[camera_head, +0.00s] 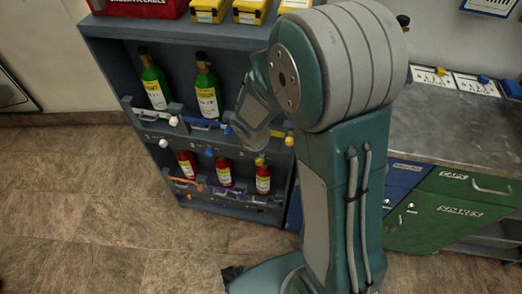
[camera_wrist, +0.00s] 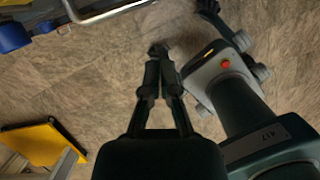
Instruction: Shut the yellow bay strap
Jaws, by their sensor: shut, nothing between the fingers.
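The yellow bay strap shows as a small yellow piece (camera_head: 289,127) at the right end of the upper shelf of the rack (camera_head: 107,30), with a knob (camera_head: 289,141) just below it. My arm covers most of that bay, so I cannot tell whether a bottle stands there or how the strap lies. In the wrist view, my gripper (camera_wrist: 158,50) is shut and empty, with its fingertips together above the tiled floor. It touches nothing that I can see. In the head view I cannot clearly make out the gripper.
Green bottles (camera_head: 207,95) stand on the upper shelf by white (camera_head: 173,121) and blue strap parts. Red bottles (camera_head: 223,174) stand below. A green cabinet (camera_head: 450,205) and grey counter (camera_head: 455,125) are at right. The floor (camera_head: 90,210) at left is clear.

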